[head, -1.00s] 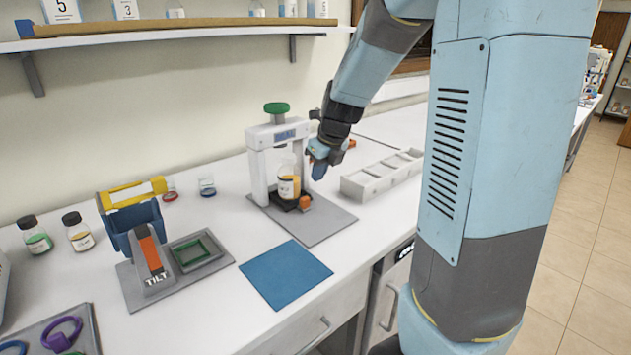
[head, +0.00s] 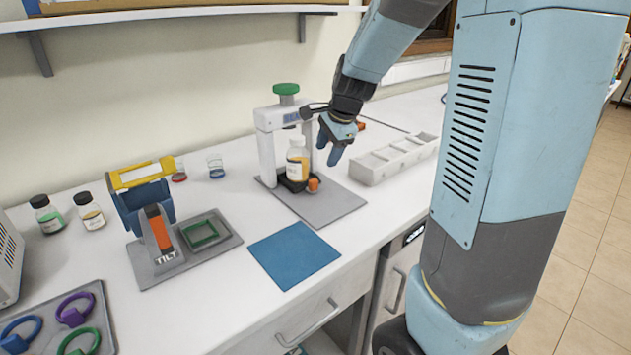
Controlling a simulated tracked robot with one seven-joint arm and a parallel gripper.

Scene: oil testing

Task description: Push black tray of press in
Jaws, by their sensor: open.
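The press (head: 266,145) is a white frame with a green knob (head: 286,89) on top, standing on a grey base plate (head: 330,207). Its black tray (head: 289,185) sits low at the front of the frame and has an orange handle (head: 314,184). A bottle with orange contents and a white cap (head: 298,160) stands upright on the tray. My gripper (head: 328,159) is open and empty, above and to the right of the bottle, beside the press's right post. Whether it touches anything is hard to tell. How far the tray sticks out is also unclear.
A grey-white compartment box (head: 395,158) stands close to the right of the press. A blue mat (head: 294,255) lies in front. A tilt stand (head: 158,240) with a blue and yellow holder is at the left. Two black-capped bottles (head: 90,211) stand farther left.

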